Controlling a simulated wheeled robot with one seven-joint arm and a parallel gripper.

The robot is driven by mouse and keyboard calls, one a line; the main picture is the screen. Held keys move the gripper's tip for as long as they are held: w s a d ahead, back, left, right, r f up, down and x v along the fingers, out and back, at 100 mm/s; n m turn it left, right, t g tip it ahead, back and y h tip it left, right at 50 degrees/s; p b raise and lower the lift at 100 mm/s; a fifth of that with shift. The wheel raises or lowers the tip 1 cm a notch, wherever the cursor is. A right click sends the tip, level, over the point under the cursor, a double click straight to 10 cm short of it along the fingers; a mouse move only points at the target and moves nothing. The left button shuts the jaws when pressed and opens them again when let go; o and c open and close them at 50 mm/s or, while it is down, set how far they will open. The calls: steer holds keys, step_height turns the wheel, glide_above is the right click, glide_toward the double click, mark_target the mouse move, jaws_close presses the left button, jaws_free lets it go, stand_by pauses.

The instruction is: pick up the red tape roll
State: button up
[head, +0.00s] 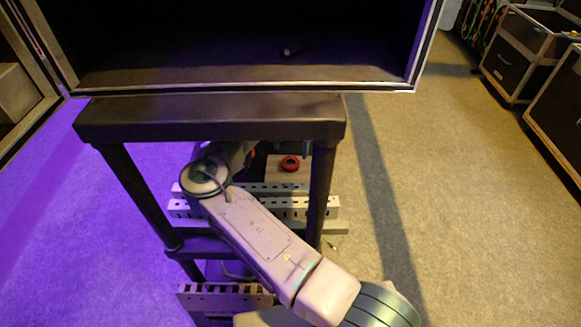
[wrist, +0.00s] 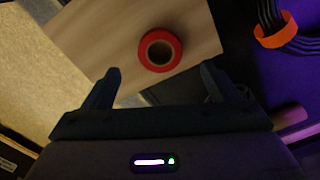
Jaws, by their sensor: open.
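The red tape roll (wrist: 176,62) lies flat on a light wooden board (wrist: 85,38) in the wrist view. In the head view the roll (head: 290,163) shows under the dark table, on the board (head: 283,178) beyond the slotted white rails. My gripper (wrist: 163,84) is open, its two fingers apart on either side of the roll's near side. The roll sits just beyond the fingertips, and nothing is between the fingers. In the head view my arm hides most of my gripper.
The dark table (head: 210,117) and its legs surround my arm, with a large open case (head: 245,84) on top. Slotted white rails (head: 310,207) lie below. An orange band (wrist: 275,30) holds black cables near the roll. Carpet at right is clear.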

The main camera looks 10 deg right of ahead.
mark_target(291, 162)
step_height(291, 162, down, 6)
steer(key=shift+f+b, duration=0.1)
steer(key=shift+b, duration=0.8)
steer(key=c, duration=1.1)
